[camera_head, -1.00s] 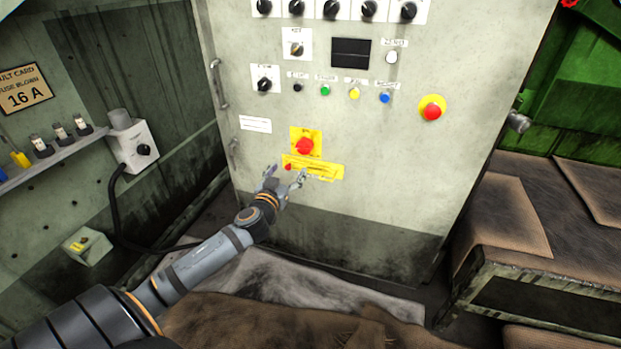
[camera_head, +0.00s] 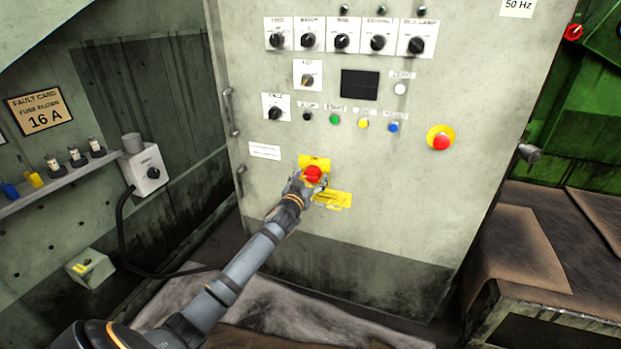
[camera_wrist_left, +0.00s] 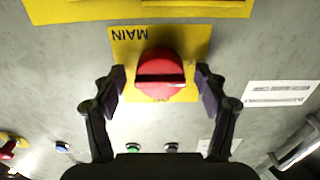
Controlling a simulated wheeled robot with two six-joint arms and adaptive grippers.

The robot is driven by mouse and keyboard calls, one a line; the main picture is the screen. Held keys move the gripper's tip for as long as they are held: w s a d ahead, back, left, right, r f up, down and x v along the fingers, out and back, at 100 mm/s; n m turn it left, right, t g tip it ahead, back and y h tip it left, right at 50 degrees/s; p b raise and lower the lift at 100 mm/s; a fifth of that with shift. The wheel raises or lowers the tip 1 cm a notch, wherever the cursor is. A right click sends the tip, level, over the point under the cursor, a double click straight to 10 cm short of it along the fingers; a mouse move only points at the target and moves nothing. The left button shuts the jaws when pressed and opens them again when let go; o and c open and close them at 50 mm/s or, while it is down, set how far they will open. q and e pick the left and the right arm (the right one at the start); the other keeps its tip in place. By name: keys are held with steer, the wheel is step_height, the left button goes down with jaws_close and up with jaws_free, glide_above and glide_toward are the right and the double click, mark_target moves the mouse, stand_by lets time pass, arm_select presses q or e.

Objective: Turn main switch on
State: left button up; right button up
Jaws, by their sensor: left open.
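The main switch is a red knob (camera_head: 313,173) on a yellow plate (camera_head: 322,162) low on the grey cabinet front. In the left wrist view the red knob (camera_wrist_left: 160,75) shows a raised bar lying across the picture, and its yellow plate (camera_wrist_left: 125,42) reads "MAIN", upside down. My left gripper (camera_head: 308,184) is at the knob in the head view and hides part of it. In the left wrist view its open fingers (camera_wrist_left: 160,88) stand on either side of the knob, with gaps showing. My right gripper is not in view.
A yellow hasp-like plate (camera_head: 333,200) sits just below the switch. Rotary knobs, coloured buttons, a dark display (camera_head: 360,84) and a red emergency button (camera_head: 441,138) are higher up. A shelf (camera_head: 60,178) is at left, and a brown-topped bench (camera_head: 515,245) at right.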

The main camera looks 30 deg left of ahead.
arm_select(q)
steer(key=c, duration=1.2)
steer(key=shift+o, duration=0.2)
